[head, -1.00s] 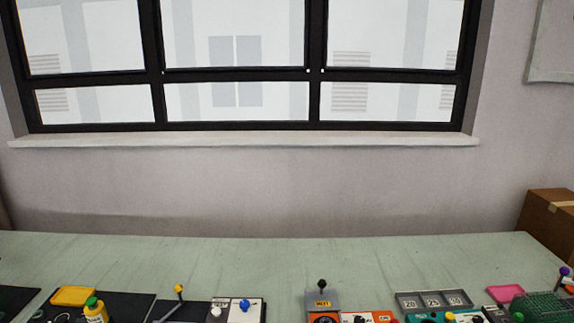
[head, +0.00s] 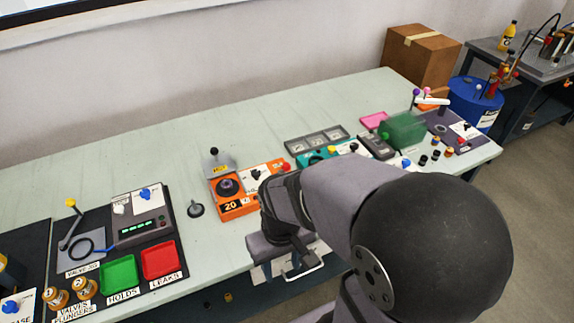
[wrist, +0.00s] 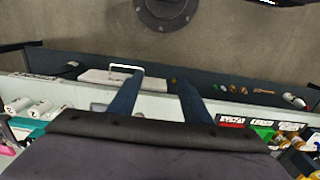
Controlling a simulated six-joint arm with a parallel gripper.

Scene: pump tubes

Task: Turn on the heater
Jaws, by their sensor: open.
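In the head view an orange unit (head: 236,205) marked 20 stands mid-bench, with a dark round top (head: 228,187). A white panel with a black knob (head: 255,174) is on its right part. Behind it is a grey block (head: 214,163) with a yellow label, too small to read surely, and a black-balled lever (head: 214,151). I cannot tell for sure which of these is the heater's switch. My gripper (head: 283,268) is at the bench's front edge, in front of and right of the orange unit. In the wrist view its blue fingers (wrist: 160,90) are apart and empty.
A white handle (head: 298,272) is at the front edge, close to my fingers; it also shows in the wrist view (wrist: 126,68). A teal unit (head: 312,158) and grey tray (head: 318,138) lie right. Green (head: 118,272) and red (head: 160,260) bins lie left. The bench's back strip is clear.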

